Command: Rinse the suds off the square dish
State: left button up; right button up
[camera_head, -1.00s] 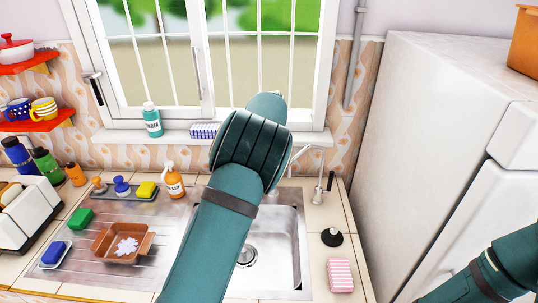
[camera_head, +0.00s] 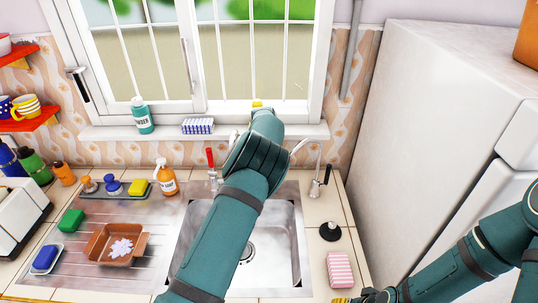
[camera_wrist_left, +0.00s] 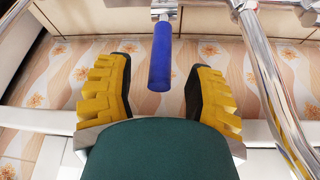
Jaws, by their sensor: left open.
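The brown square dish (camera_head: 112,252) sits on the ribbed drainboard left of the sink, with a white patch of suds (camera_head: 121,247) in it. My left arm reaches over the sink to the tap. My left gripper (camera_head: 257,104) is mostly hidden behind its own wrist there. In the left wrist view, my left gripper (camera_wrist_left: 158,72) is open, and a blue tap handle (camera_wrist_left: 162,58) shows between its yellow fingers, with gaps on both sides. A red tap handle (camera_head: 210,158) stands left of my arm. My right gripper (camera_head: 341,300) barely shows at the bottom edge.
The steel sink basin (camera_head: 278,262) is partly covered by my left arm. A chrome spout (camera_wrist_left: 262,70) runs beside the right finger. A pink-striped sponge (camera_head: 340,270) and black plug (camera_head: 330,232) lie right of the sink. A fridge (camera_head: 425,130) stands at the right.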

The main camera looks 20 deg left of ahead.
pick_arm(q)
jog(key=shift+x, duration=1.5)
